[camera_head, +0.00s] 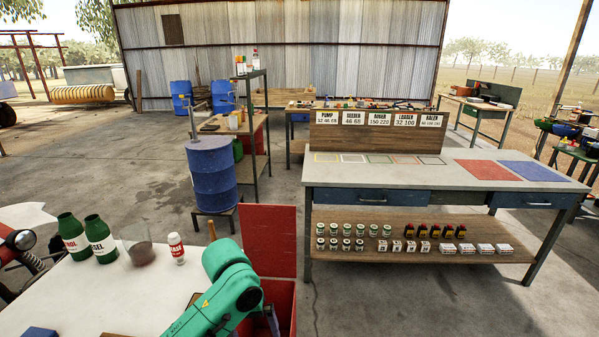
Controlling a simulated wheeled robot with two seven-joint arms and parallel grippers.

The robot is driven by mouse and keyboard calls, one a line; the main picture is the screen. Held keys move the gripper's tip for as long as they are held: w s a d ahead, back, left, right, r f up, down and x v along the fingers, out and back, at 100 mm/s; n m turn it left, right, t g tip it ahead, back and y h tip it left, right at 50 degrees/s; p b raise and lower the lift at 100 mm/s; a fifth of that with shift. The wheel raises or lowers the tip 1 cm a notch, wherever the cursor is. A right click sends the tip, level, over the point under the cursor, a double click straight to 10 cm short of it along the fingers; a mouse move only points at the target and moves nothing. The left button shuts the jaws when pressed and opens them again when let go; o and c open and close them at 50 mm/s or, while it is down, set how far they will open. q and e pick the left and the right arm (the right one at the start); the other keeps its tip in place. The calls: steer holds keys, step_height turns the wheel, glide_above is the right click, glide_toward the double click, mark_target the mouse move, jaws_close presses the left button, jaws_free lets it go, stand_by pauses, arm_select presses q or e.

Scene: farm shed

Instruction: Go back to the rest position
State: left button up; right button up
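A green arm of mine shows at the bottom middle, bent over the right end of a white-topped table (60,300). Its lower part runs out of the picture, in front of a red box (283,300) with a raised red lid. Neither of my grippers can be seen, so what they hold is hidden. No other green arm shows.
A workbench (400,178) with stocked lower shelf (345,268) stands right. A blue drum (213,175) stands behind. Concrete floor between is clear.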

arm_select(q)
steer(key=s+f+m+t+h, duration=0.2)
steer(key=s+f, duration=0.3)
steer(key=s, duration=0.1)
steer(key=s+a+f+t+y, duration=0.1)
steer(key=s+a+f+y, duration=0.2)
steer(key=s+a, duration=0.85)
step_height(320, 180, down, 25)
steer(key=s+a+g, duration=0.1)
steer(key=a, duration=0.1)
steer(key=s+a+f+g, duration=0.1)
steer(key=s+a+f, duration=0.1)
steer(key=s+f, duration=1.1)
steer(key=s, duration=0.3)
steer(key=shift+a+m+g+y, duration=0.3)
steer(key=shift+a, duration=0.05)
